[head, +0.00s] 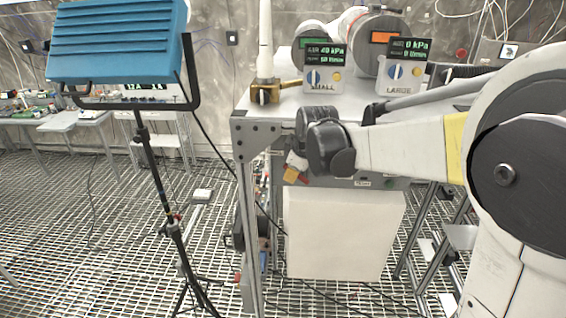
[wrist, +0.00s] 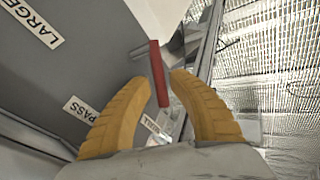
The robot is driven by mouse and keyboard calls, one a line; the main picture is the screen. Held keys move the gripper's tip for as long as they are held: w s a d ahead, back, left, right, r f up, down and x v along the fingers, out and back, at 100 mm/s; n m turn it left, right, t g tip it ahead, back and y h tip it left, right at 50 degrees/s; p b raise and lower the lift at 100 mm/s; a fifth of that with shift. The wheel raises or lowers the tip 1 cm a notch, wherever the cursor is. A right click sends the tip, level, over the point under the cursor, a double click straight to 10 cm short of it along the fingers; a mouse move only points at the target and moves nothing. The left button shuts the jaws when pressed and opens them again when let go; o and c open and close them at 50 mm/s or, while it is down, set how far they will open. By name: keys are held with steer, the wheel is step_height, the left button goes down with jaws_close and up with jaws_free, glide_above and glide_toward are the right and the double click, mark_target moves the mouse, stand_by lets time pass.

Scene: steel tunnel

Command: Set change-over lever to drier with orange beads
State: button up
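The change-over lever (wrist: 157,75) is a red bar in the wrist view, running roughly top to bottom. My gripper (wrist: 160,80) has yellow ribbed fingers standing apart, one on each side of the lever, with gaps showing. In the head view my gripper (head: 291,174) is at the bench's front edge, beside a small red piece. My wrist hides much of the lever there. The drier with orange beads (head: 385,38) is the right cylinder on the bench, with an orange window, behind the LARGE unit (head: 402,73). The green-window drier (head: 314,43) is left, behind the SMALL unit (head: 322,75).
The wrist view shows a LARGE label (wrist: 33,22), a PASS label (wrist: 82,109) and a third, unclear label (wrist: 152,124). A blue lamp (head: 118,40) on a tripod stands left of the bench. A white panel (head: 340,235) hangs below it.

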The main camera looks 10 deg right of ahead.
steer(key=shift+w+f, duration=0.15)
steer(key=shift+f, duration=0.15)
jaws_close()
